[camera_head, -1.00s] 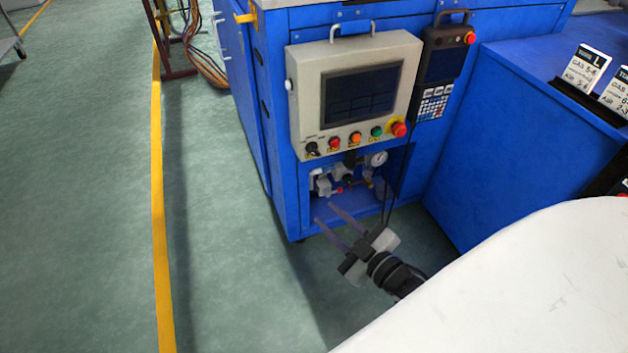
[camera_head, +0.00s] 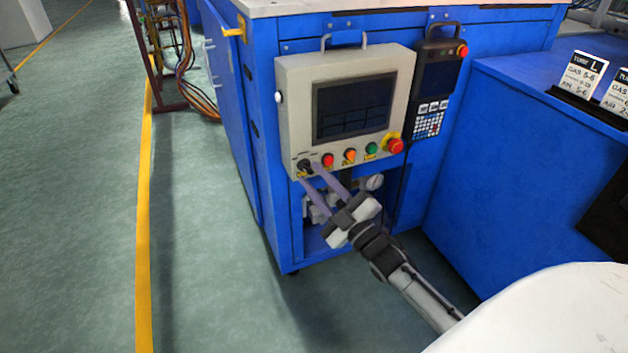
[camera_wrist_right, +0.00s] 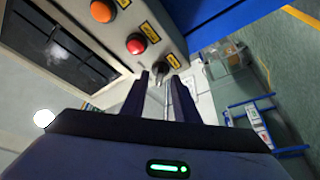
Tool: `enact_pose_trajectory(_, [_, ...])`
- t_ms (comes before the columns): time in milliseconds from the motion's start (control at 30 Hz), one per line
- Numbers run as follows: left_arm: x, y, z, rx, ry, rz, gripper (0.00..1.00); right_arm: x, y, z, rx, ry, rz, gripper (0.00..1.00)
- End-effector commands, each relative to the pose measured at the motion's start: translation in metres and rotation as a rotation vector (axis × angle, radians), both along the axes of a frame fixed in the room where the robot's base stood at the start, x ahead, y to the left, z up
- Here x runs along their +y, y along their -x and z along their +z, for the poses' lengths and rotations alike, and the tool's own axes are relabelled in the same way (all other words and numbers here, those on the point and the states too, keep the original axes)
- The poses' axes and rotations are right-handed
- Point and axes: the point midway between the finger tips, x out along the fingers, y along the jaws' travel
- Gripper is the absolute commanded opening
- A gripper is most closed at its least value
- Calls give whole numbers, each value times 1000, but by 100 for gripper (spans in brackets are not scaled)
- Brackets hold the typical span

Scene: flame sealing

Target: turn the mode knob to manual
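The mode knob (camera_head: 304,166) is a black knob at the lower left corner of the grey control box (camera_head: 292,100). In the right wrist view the knob (camera_wrist_right: 160,68) shows between the tips of my right gripper's two fingers. My right gripper (camera_head: 312,174) is open, with its long fingers reaching up to the knob from below. The fingertips are close to the knob; I cannot tell whether they touch it. Small yellow labels beside the knob are too small to read. My left gripper is not in view.
To the right of the knob sit a red button (camera_head: 327,160), an orange button (camera_head: 350,155), a green button (camera_head: 371,149) and a red emergency stop (camera_head: 395,146). A pressure gauge (camera_head: 374,182) lies below. A teach pendant (camera_head: 438,75) hangs on the right.

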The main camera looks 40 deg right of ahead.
Motion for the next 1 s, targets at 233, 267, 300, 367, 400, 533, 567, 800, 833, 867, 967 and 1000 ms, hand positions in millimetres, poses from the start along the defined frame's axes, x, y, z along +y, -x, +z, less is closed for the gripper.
enact_pose_trajectory(233, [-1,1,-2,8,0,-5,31,0,-8,2,1,0,-1,27])
enact_pose_trajectory(267, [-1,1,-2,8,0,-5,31,0,-8,2,1,0,-1,27])
enact_pose_trajectory(300, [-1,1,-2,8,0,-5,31,0,-8,2,1,0,-1,27])
enact_pose_trajectory(367, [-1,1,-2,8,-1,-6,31,0,-7,2,1,0,-1,27])
enact_pose_trajectory(400, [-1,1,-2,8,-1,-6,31,0,-7,2,1,0,-1,22])
enact_pose_trajectory(533, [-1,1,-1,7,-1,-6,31,0,-7,2,1,0,-1,0])
enact_pose_trajectory(567, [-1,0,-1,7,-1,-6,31,0,-7,2,1,0,-1,0])
enact_pose_trajectory(800, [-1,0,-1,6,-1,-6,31,0,-7,2,-2,-10,0,0])
enact_pose_trajectory(833, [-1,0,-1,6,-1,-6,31,1,-7,2,-4,-15,0,0])
enact_pose_trajectory(867, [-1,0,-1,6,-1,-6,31,1,-7,2,-5,-21,0,0])
enact_pose_trajectory(967, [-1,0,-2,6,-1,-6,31,1,-7,2,-13,-54,0,0])
enact_pose_trajectory(1000, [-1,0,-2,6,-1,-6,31,1,-7,1,-16,-74,0,0])
